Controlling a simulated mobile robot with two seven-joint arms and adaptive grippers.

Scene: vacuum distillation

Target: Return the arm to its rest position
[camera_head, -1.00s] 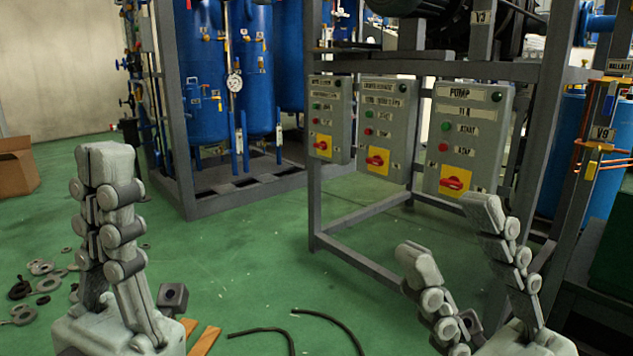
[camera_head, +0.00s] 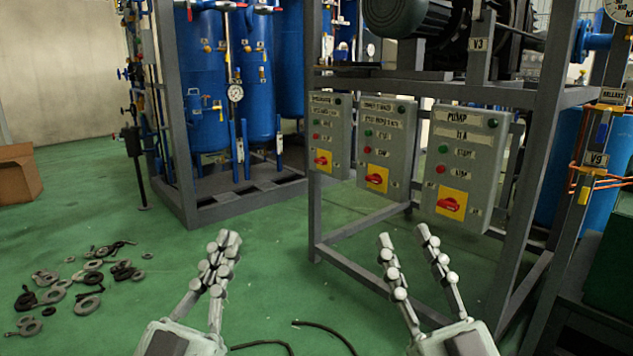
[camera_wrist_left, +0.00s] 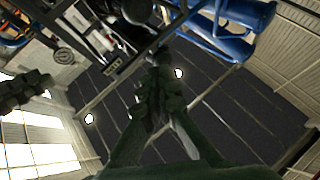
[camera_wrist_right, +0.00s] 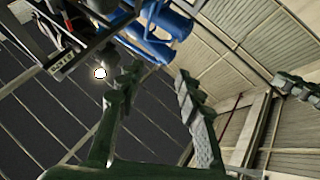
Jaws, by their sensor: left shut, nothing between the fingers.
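My left gripper (camera_head: 225,245) stands upright at the lower middle of the head view, its fingers together with nothing between them. In the left wrist view its dark fingers (camera_wrist_left: 160,85) also meet. My right gripper (camera_head: 405,240) stands upright to its right in the head view, with its two fingers apart and nothing between them. The right wrist view shows the same open fingers (camera_wrist_right: 155,85) against the ceiling. Both grippers are in free air in front of the control boxes and touch nothing that I can see.
A grey frame (camera_head: 360,268) carries several control boxes, including the pump box (camera_head: 463,165). Blue tanks (camera_head: 205,115) stand behind. Metal rings (camera_head: 88,305) and a black hose (camera_head: 325,335) lie on the green floor. A cardboard box (camera_head: 15,180) is at far left.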

